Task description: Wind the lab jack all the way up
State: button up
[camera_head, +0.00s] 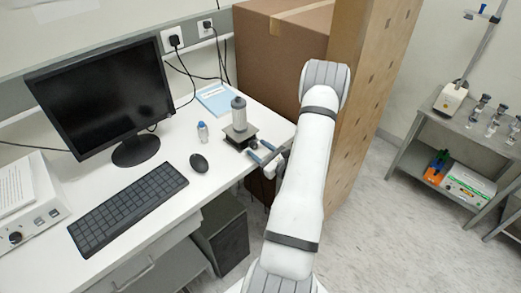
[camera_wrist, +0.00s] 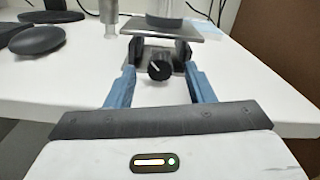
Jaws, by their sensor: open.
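The lab jack (camera_head: 240,133) stands low on the desk near its right front corner. A grey cylinder (camera_head: 239,115) stands on its plate. In the wrist view the jack's metal top plate (camera_wrist: 165,27) is above a black knob (camera_wrist: 159,67) with a white pointer line, facing me. My gripper (camera_head: 262,153) is at the desk edge, level with the jack. In the wrist view its blue fingers (camera_wrist: 158,80) are open, one on each side of the knob, with gaps between. The jack's lower part is partly hidden by the knob and fingers.
A small blue-capped bottle (camera_head: 203,132) and a mouse (camera_head: 199,163) are left of the jack. A blue booklet (camera_head: 215,99) and cables lie behind. A keyboard (camera_head: 129,208) and monitor (camera_head: 103,95) are further left. Large cardboard boxes (camera_head: 281,62) stand right behind the desk.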

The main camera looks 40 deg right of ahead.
jog(key=c, duration=1)
jog(key=shift+f+m+b, duration=0.1)
jog(key=shift+m+b, duration=0.4)
jog(key=shift+m, duration=0.2)
jog(key=shift+m+b, duration=0.4)
jog(key=shift+m, duration=1.3)
jog(key=o, duration=1)
jog(key=s+b, duration=0.2)
jog(key=s, duration=0.5)
jog(key=shift+s+d, duration=0.3)
jog(key=shift+s, duration=0.1)
